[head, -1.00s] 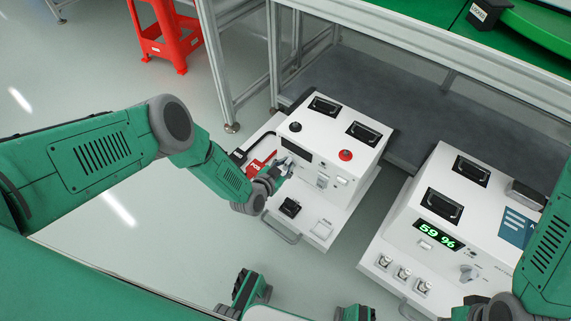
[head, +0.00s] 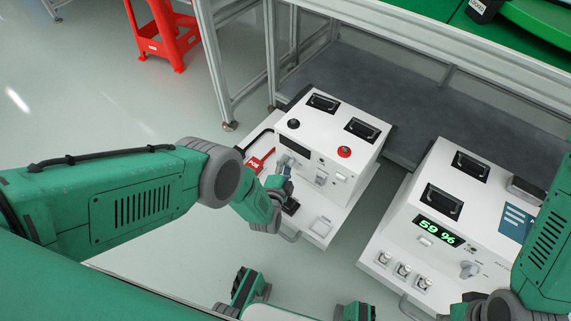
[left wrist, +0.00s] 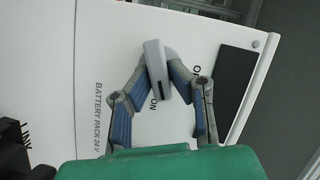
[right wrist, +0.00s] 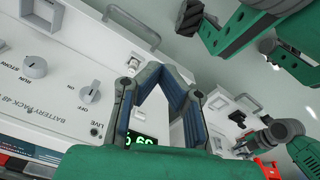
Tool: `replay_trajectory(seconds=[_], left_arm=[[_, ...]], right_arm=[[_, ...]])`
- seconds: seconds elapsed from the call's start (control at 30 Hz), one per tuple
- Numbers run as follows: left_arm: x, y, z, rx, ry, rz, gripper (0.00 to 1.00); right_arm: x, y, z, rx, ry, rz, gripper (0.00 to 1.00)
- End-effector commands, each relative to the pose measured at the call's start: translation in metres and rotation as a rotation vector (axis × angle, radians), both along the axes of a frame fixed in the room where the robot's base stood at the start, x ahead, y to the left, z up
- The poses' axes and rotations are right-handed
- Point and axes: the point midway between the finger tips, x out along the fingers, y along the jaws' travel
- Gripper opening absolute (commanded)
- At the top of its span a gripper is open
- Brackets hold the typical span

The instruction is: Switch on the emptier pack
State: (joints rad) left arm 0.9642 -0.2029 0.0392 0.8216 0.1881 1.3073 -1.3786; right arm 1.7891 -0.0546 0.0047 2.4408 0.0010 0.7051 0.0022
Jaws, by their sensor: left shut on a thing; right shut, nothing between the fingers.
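The left pack (head: 335,120) is a white box whose display (head: 295,146) is dark. My left gripper (head: 284,180) is at its front; in the left wrist view my left gripper (left wrist: 158,72) is shut on a grey switch knob (left wrist: 154,58). The knob's dark mark lies at the end beside the word ON. My right gripper (right wrist: 163,72) is shut and empty near this pack.
Both packs stand on white bases before a grey shelf (head: 415,110) under a metal-framed bench (head: 400,35). A red stool (head: 168,38) stands at the back left. Floor on the left is clear.

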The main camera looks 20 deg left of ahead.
Motion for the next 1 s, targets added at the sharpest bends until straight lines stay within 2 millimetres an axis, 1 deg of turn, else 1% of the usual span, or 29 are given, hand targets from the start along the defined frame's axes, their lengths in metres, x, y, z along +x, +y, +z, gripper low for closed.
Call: replay_trajectory(seconds=[0.03, 0.2, 0.5, 0.7, 1.0], left_arm=[[-0.0027, -0.0037, -0.0028, 0.035, -0.009, -0.005, 0.00], [-0.0028, -0.0037, -0.0047, 0.165, -0.056, -0.004, 0.00], [-0.0033, -0.0044, -0.0072, 0.321, -0.109, -0.005, 0.00], [-0.0034, -0.0047, -0.0083, 0.367, -0.125, -0.008, 0.00], [-0.0034, -0.0050, -0.0091, 0.385, -0.127, -0.010, 0.00]], right_arm=[[0.0000, 0.0000, -0.0001, 0.000, 0.000, 0.000, 0.00], [0.0001, 0.0000, 0.0000, 0.000, 0.000, 0.000, 0.00], [0.0001, 0.0000, -0.0001, 0.000, 0.000, 0.000, 0.00], [0.0001, 0.0000, -0.0001, 0.000, 0.000, 0.000, 0.00], [0.0001, 0.0000, -0.0002, 0.000, 0.000, 0.000, 0.00]])
